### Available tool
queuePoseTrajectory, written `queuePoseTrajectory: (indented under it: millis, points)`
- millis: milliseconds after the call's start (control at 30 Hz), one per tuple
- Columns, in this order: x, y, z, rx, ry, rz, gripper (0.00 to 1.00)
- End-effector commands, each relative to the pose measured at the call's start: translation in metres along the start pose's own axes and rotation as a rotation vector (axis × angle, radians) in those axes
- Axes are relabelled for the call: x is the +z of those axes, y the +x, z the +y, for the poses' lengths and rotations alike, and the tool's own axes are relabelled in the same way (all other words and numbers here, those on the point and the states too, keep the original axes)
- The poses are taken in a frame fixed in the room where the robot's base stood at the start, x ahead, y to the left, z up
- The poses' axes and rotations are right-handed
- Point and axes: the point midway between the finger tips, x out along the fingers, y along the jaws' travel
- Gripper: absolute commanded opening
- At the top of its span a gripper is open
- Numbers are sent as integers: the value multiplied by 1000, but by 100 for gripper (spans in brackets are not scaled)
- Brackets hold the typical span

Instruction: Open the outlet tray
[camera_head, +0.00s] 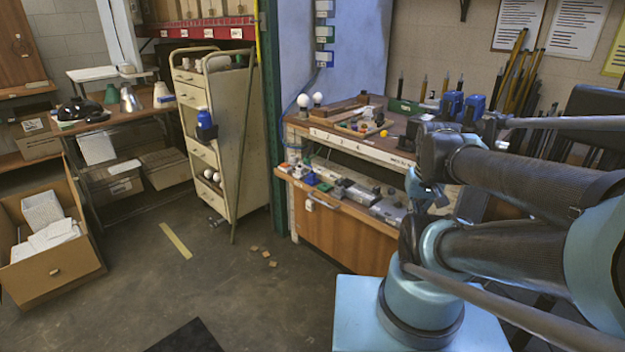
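A wooden workbench (360,148) stands right of centre. Below its top is a shelf-like tray (335,204) with a wooden front edge, holding several small sockets, boxes and grey fittings. I cannot tell for certain which of these is the outlet tray, and my arm hides the right end. My arm is folded at the right, and its wrist end hangs in front of the bench's right part. My gripper's fingers cannot be made out there, and I see nothing held.
A cream drawer cabinet (204,150) stands left of the bench with a pole leaning on it. A cardboard box (55,265) and a table (110,120) are further left. Small tan pieces (265,254) lie on the floor. The floor before the bench is mostly clear.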

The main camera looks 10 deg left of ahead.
Motion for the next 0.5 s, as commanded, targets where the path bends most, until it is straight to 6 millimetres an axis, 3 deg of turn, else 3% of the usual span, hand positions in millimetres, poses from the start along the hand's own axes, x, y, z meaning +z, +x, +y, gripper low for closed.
queuePoseTrajectory:
  millis: [433, 467, 500]
  points:
    - [0, 0, 0, 0, 0, 0, 0]
    - [0, 0, 0, 0, 0, 0, 2]
    - [0, 0, 0, 0, 0, 0, 11]
